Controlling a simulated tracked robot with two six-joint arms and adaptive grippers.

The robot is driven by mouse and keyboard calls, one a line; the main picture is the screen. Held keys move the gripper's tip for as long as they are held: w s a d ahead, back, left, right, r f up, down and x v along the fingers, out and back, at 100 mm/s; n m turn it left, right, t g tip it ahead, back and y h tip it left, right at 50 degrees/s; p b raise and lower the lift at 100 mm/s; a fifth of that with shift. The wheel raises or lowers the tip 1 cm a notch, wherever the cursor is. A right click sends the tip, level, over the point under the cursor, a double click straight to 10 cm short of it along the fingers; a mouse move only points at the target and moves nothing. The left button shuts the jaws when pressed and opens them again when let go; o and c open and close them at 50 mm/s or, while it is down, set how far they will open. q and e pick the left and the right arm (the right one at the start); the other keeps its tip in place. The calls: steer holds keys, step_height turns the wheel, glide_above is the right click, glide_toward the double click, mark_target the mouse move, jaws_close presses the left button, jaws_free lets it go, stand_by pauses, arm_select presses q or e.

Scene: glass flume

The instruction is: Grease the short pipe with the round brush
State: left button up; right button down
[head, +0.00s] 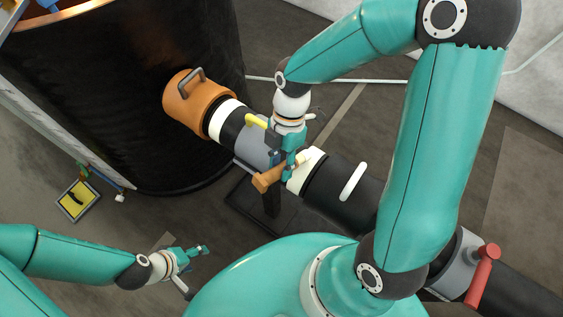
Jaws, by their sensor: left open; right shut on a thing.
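A black pipe section (337,186) with a white handle and a cream band at its left end lies in the middle of the head view; I take it to be the short pipe. My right gripper (289,172) is shut on an orange-brown, wooden-looking piece (268,180) at that cream end. This looks like the round brush, but its bristles are hidden, and I cannot tell whether it touches the pipe. My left gripper (193,264) is open and empty at the lower left, away from the pipe.
A large black tank (120,90) has an orange collar (192,101) with a grey handle. A grey pipe part (252,148) with a yellow handle lies between collar and brush. A red handle (482,275) is at the right. A yellow-edged tray (64,207) is at the left.

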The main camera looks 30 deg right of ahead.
steer(key=shift+f+b, duration=0.3)
steer(key=shift+f, duration=0.05)
stand_by(0.8)
steer(key=shift+w, duration=0.1)
stand_by(0.5)
stand_by(1.6)
stand_by(0.3)
steer(key=shift+r+p, duration=2.8)
steer(key=shift+r, duration=1.25)
